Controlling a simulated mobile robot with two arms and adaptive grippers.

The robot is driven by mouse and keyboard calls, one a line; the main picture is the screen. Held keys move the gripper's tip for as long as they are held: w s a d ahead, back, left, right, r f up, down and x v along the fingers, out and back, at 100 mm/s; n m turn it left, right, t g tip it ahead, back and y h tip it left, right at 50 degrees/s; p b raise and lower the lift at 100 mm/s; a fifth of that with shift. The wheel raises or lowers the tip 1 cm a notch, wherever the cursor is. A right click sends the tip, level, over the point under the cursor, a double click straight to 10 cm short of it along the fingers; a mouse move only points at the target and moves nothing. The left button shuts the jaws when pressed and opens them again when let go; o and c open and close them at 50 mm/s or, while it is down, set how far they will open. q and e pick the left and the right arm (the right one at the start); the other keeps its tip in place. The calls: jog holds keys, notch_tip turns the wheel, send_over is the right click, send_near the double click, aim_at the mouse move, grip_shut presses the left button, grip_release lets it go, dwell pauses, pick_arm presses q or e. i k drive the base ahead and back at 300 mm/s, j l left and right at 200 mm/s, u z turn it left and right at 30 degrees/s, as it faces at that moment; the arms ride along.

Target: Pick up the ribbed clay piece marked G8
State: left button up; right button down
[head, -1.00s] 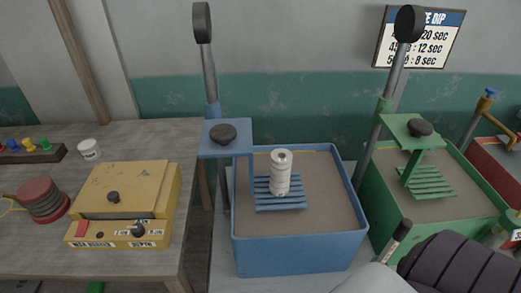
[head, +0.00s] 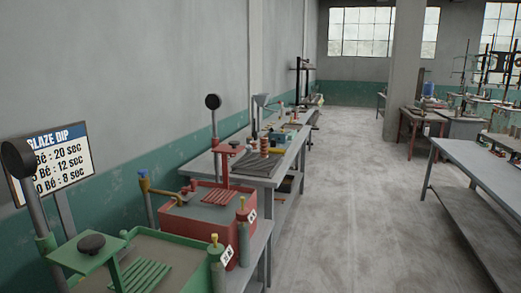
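No marking G8 can be read in the head view. A small ribbed orange-brown piece (head: 264,147) stands upright on the grey bench beyond the red tub, too small to tell whether it is marked. Neither of my grippers is in view.
A green tub (head: 190,245) with a slatted platform is at the lower left. A red tub (head: 230,232) with its own platform (head: 218,197) stands behind it. The grey bench (head: 238,172) runs along the left wall. A table (head: 480,165) is at right. The floor (head: 345,200) between is clear.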

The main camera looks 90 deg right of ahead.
aim_at(264, 141)
jog(key=z, duration=2.85)
jog(key=i+l+z, duration=0.3)
jog(key=i, duration=0.15)
jog(key=i+l+z, duration=0.3)
jog(key=i, duration=0.15)
jog(key=i+z, duration=0.3)
jog(key=i, duration=1.35)
jog(key=i+l+u, duration=0.1)
jog(key=i+u, duration=0.35)
jog(key=i+l+u, duration=0.2)
jog(key=u, duration=0.2)
jog(key=i+l+u, duration=0.3)
jog(key=u, duration=0.15)
jog(key=i+l+u, duration=0.25)
jog(key=l+u, duration=0.2)
